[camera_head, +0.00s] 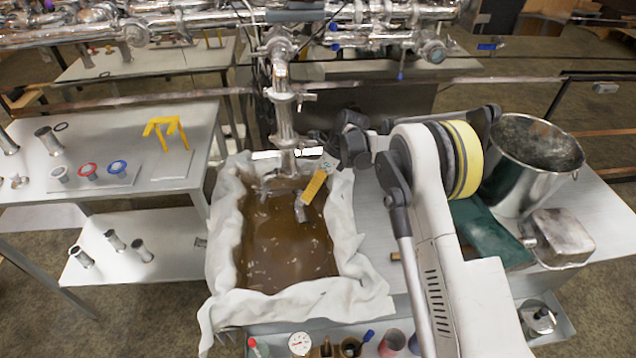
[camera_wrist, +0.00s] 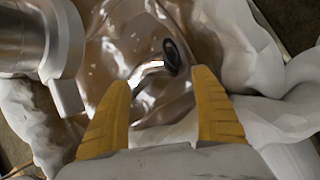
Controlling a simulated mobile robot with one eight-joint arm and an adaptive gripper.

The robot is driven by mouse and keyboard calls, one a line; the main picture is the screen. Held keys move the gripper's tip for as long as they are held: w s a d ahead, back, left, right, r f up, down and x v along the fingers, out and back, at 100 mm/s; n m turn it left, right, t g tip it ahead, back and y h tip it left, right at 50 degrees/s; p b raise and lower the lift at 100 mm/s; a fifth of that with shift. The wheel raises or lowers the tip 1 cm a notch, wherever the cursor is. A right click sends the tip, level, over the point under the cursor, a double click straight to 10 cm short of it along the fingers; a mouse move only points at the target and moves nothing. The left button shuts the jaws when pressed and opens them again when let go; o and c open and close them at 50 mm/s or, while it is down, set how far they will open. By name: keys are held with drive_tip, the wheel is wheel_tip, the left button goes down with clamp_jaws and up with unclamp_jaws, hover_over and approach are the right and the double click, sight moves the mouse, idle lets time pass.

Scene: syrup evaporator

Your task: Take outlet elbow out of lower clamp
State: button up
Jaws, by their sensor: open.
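My gripper (camera_wrist: 163,78) is open and empty, its two yellow fingers wide apart in the wrist view. Beyond and between the fingertips is a shiny curved metal piece, which looks like the outlet elbow (camera_wrist: 146,72), with a dark round opening at its right end. It seems to show as a small grey piece (camera_head: 300,211) just below my yellow finger in the head view. The vertical pipe (camera_head: 284,120) carries clamps and comes down at the pan's back edge. Its lower clamp is too small to make out clearly, and I cannot tell how the elbow joins it.
A pan of brown liquid (camera_head: 285,240) lined with white cloth (camera_head: 222,255) lies under the pipe. A steel pot (camera_head: 515,185) stands at right. The left table holds a yellow stand (camera_head: 165,125) and small fittings. Gauges and tools lie along the front.

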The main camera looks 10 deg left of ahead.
sight(304, 212)
drive_tip(key=b+x, duration=0.1)
drive_tip(key=x, duration=0.3)
drive_tip(key=shift+a+f, duration=0.1)
drive_tip(key=shift+f, duration=0.15)
clamp_jaws()
idle(0.4)
drive_tip(key=shift+s+f, duration=0.2)
drive_tip(key=shift+s, duration=0.65)
drive_tip(key=shift+s+f, duration=0.2)
drive_tip(key=shift+s, duration=0.65)
drive_tip(key=shift+s+f, duration=0.2)
drive_tip(key=shift+s, duration=0.65)
drive_tip(key=shift+s+d, duration=0.9)
drive_tip(key=shift+s, duration=0.55)
drive_tip(key=shift+s+d, duration=0.9)
drive_tip(key=shift+s, duration=0.55)
drive_tip(key=shift+s+d, duration=0.9)
drive_tip(key=shift+s, duration=0.55)
